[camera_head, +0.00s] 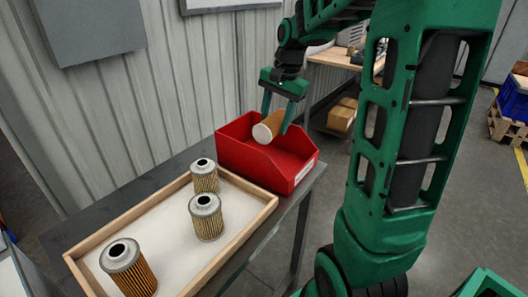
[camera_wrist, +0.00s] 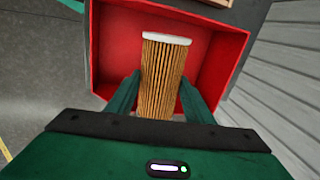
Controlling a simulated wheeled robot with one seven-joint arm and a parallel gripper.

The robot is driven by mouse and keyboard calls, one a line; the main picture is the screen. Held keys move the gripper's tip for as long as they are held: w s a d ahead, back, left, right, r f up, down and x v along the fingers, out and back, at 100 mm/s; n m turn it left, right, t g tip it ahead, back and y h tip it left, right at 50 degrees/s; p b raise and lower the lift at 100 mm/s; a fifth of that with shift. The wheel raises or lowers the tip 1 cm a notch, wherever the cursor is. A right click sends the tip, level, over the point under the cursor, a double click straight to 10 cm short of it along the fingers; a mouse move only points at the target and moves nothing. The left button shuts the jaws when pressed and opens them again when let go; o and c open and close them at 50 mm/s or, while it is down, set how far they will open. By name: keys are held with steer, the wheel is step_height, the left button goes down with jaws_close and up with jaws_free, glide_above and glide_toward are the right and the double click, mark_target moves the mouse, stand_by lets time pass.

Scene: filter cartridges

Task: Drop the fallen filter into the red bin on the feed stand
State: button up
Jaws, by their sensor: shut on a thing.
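The held filter (camera_head: 268,128) has brown pleats and a white end cap. It lies tilted between the fingers of my gripper (camera_head: 279,116), over the open red bin (camera_head: 292,172). In the wrist view the filter (camera_wrist: 163,75) sits between both green fingers (camera_wrist: 160,98), with its white cap towards the far side and the red bin (camera_wrist: 232,62) around and below it. My gripper is shut on the filter. I cannot tell whether the filter touches the bin. The bin stands on the dark feed stand (camera_head: 300,200).
A wooden tray (camera_head: 262,212) left of the bin holds three upright filters: two pale ones (camera_head: 205,176), (camera_head: 207,217) and a brown one (camera_head: 128,268). A corrugated wall (camera_head: 190,90) is close behind. A wooden bench (camera_head: 335,58) with cardboard boxes (camera_head: 342,115) stands farther back.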

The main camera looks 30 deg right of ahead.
steer(key=shift+f, duration=0.85)
steer(key=o, duration=1.2)
steer(key=r, duration=0.3)
steer(key=s+r, duration=0.1)
steer(key=r, duration=0.6)
steer(key=shift+s+d+r, duration=0.25)
steer(key=shift+s+d, duration=0.1)
steer(key=shift+s, duration=0.05)
steer(key=s+a+f+n, duration=0.1)
steer(key=s+f, duration=0.3)
steer(key=s, duration=0.5)
steer(key=s+a+f+n+g, duration=0.1)
steer(key=s+f+n, duration=0.2)
steer(key=s, duration=0.6)
steer(key=s+a+f+n+g, duration=0.1)
steer(key=s+f+n, duration=0.1)
steer(key=s+f, duration=0.5)
steer(key=shift+s+a+n+h, duration=0.2)
steer(key=shift+s+n+h, duration=0.15)
steer(key=shift+s, duration=0.55)
